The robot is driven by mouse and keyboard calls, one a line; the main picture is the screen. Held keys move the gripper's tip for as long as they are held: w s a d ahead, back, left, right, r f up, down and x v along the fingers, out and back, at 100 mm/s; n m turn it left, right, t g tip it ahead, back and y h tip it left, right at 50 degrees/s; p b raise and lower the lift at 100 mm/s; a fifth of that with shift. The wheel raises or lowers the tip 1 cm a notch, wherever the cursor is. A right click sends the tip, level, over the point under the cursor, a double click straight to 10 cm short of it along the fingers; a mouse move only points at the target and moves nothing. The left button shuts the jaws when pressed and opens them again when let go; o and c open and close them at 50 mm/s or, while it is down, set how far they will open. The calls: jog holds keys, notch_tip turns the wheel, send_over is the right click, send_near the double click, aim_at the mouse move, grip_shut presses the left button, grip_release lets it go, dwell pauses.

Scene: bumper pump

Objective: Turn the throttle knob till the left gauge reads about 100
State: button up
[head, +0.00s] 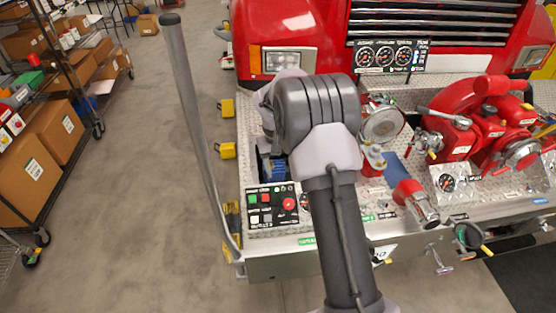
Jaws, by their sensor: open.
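A gauge panel with three round dials stands at the front of the red truck. Its left gauge (365,56) has a dark face, and its reading is too small to make out. A control panel (262,222) on the bumper carries a round red knob (288,203) and several small buttons. I cannot tell whether this knob is the throttle. My gripper (268,158) is mostly hidden behind my wrist, above and behind this panel. The little that shows is apart from the red knob, and I see nothing held in it.
A grey upright pole (193,110) stands at the bumper's left end. Red pump fittings (480,120) and a red-capped outlet (412,198) crowd the bumper's right side. A shelf with boxes (55,140) is at far left. The floor (140,200) between is clear.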

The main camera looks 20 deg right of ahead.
aim_at(288, 201)
jog(key=d+f+b, duration=0.1)
jog(key=f, duration=0.5)
jog(key=f+b, duration=0.1)
jog(key=f, duration=0.5)
jog(key=d+f, duration=0.1)
jog(key=f, duration=0.5)
jog(key=shift+s+d+f+b, duration=0.1)
jog(key=shift+s+d+b, duration=0.25)
jog(key=shift+b, duration=0.05)
grip_shut()
